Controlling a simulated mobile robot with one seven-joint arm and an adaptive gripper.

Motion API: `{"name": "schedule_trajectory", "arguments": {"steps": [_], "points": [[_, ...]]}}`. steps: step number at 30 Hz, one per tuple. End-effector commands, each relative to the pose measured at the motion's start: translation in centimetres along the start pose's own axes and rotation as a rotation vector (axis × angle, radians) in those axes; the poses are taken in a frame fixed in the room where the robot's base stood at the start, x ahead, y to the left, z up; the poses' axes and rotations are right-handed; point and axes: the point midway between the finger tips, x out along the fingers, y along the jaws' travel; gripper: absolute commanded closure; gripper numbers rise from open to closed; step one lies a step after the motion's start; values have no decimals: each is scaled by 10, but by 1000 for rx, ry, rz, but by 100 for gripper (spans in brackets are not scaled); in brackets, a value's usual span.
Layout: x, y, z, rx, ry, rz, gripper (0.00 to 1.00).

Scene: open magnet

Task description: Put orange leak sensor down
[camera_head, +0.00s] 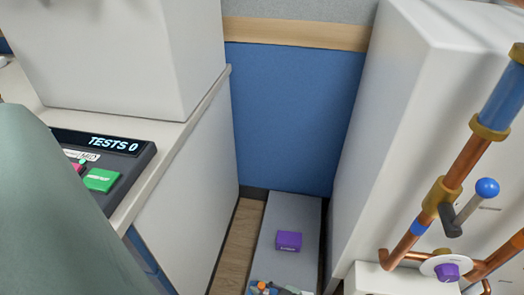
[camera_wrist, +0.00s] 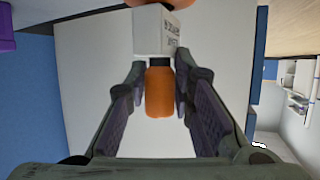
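The orange leak sensor shows in the wrist view as an orange cylinder (camera_wrist: 160,95) with a dark collar. A white block with dark lettering (camera_wrist: 155,30) lies in line beyond it, and more orange shows at the top edge. My gripper (camera_wrist: 160,75) has its fingers close on both sides of the cylinder and appears shut on it. In the head view only a small orange bit (camera_head: 263,286) and grey parts of my gripper (camera_head: 285,291) show at the bottom edge. Whether the sensor touches a surface below cannot be told.
A purple box (camera_head: 288,241) sits on a low grey surface (camera_head: 290,210) between white cabinets. A panel reading "TESTS 0" (camera_head: 103,155) and a large white box (camera_head: 120,55) stand on the left counter. Copper pipes (camera_head: 410,240) with a blue-knobbed valve (camera_head: 487,188) jut out at right.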

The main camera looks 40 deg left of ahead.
Motion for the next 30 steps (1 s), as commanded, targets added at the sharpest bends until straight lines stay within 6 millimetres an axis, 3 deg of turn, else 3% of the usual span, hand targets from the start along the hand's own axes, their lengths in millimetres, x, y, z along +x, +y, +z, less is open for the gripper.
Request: {"name": "schedule_trajectory", "arguments": {"steps": [6, 17, 30], "points": [[0, 0, 0, 0, 0, 0, 62], [-4, 0, -4, 0, -1, 0, 62], [-89, 0, -3, 1, -3, 1, 62]]}}
